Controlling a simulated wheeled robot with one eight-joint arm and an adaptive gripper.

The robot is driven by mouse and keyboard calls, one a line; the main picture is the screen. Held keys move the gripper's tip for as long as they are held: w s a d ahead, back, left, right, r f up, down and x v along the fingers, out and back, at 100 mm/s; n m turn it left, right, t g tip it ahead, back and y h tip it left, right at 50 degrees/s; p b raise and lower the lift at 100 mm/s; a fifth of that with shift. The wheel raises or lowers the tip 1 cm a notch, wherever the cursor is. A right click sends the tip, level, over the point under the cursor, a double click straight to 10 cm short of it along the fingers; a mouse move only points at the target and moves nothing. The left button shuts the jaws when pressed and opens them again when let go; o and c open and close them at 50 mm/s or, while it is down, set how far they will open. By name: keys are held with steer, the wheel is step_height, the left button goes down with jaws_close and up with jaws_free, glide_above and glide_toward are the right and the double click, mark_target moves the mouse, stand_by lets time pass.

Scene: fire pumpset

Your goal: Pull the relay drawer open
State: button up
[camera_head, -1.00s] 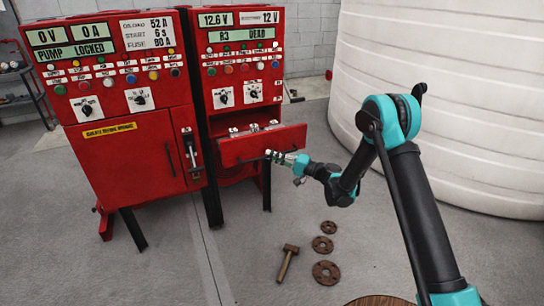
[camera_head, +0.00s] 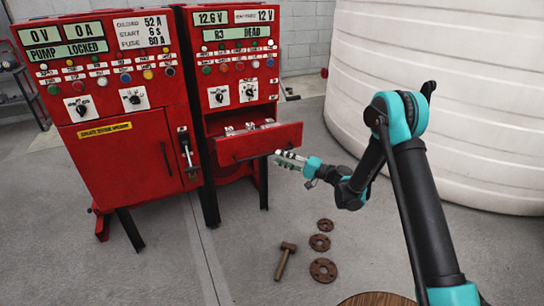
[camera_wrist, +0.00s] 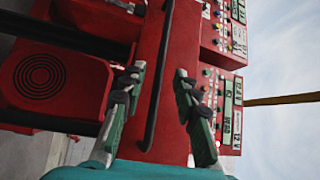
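The relay drawer (camera_head: 225,152) is a red box front standing out from the right red cabinet (camera_head: 197,60). Several relays (camera_head: 250,127) show in its open top. Its front also shows in the wrist view (camera_wrist: 178,45). The dark bar handle (camera_wrist: 157,85) runs along this front, between my two fingers in the picture. My gripper (camera_head: 277,156) is just in front of the drawer's right half, fingers apart. In the wrist view my gripper (camera_wrist: 160,70) is open, with no finger visibly pressed on the bar. The exact gap to the bar is unclear.
The left red cabinet (camera_head: 85,165) has a closed door with a lever. A hammer (camera_head: 285,262) and rusty flanges (camera_head: 323,270) lie on the floor below my arm. A large white tank (camera_head: 440,130) stands at the right.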

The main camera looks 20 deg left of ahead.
steer(key=d, duration=0.6)
steer(key=shift+w+f, duration=0.25)
steer(key=shift+f, duration=0.15)
steer(key=s+d+r+t+h, duration=0.1)
steer(key=s+d+h, duration=0.15)
steer(key=d, duration=0.45)
steer(key=s+d+r+m+t+h, duration=0.1)
steer(key=d+r+t+h, duration=0.1)
steer(key=d+h, duration=0.3)
steer(key=s+d+r+t+h, duration=0.1)
steer(key=s+d+h, duration=0.1)
steer(key=d, duration=0.6)
steer(key=s+d+f+h, duration=0.1)
steer(key=s+d+h, duration=0.2)
steer(key=s+d, duration=0.3)
steer(key=s+d+f+m+t+h, duration=0.1)
steer(key=s+d+h, duration=0.2)
steer(key=d, duration=0.9)
steer(key=s+d+f+t+h, duration=0.1)
steer(key=s+d+h, duration=0.3)
steer(key=s+d, duration=0.5)
steer(key=shift+s+d+f+m, duration=0.2)
steer(key=shift+f+m, duration=0.1)
steer(key=shift+f, duration=0.1)
